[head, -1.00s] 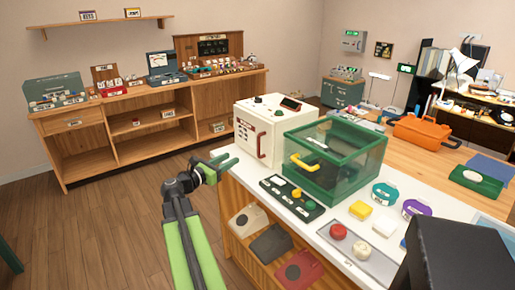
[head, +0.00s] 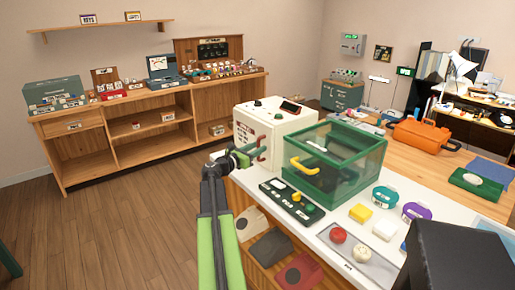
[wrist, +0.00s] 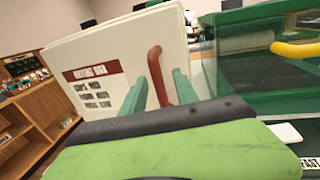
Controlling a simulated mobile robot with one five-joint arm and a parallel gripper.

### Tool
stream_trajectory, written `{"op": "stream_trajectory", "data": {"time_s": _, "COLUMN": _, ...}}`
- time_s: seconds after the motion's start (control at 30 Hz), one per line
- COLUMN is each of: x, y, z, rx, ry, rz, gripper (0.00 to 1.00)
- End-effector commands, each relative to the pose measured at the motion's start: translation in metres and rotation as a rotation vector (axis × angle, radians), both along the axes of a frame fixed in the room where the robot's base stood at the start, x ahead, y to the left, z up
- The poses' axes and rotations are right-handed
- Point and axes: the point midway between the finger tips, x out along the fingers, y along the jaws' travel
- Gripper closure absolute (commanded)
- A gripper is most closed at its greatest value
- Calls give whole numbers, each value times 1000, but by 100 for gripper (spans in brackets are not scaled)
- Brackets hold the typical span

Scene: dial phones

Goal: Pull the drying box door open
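The drying box, which I take to be the white box (head: 280,118), stands at the left end of the white counter. Its door (wrist: 95,78) carries a dark red label and looks shut. A red upright handle (wrist: 157,72) is on the door's right side in the wrist view. My gripper (head: 255,153) is at the door front. In the wrist view its two green fingers (wrist: 159,92) are apart, one on each side of the handle, with small gaps visible. The handle's lower end is hidden behind my gripper body.
A green clear-walled case (head: 335,160) with a yellow handle stands close to the right of the box. A dark control panel (head: 291,201) lies in front of it. Open floor (head: 125,220) is on the left.

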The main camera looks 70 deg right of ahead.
Motion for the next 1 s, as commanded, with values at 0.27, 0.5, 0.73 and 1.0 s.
{"op": "stream_trajectory", "data": {"time_s": 0.27, "x": 0, "y": 0, "z": 0, "rx": 0, "ry": 0, "rz": 0, "gripper": 90}}
{"op": "stream_trajectory", "data": {"time_s": 0.5, "x": 0, "y": 1, "z": 0, "rx": 0, "ry": 0, "rz": -2, "gripper": 100}}
{"op": "stream_trajectory", "data": {"time_s": 0.73, "x": -1, "y": 1, "z": 0, "rx": 1, "ry": 0, "rz": -4, "gripper": 100}}
{"op": "stream_trajectory", "data": {"time_s": 1.0, "x": -2, "y": 1, "z": -1, "rx": 1, "ry": -1, "rz": -6, "gripper": 100}}
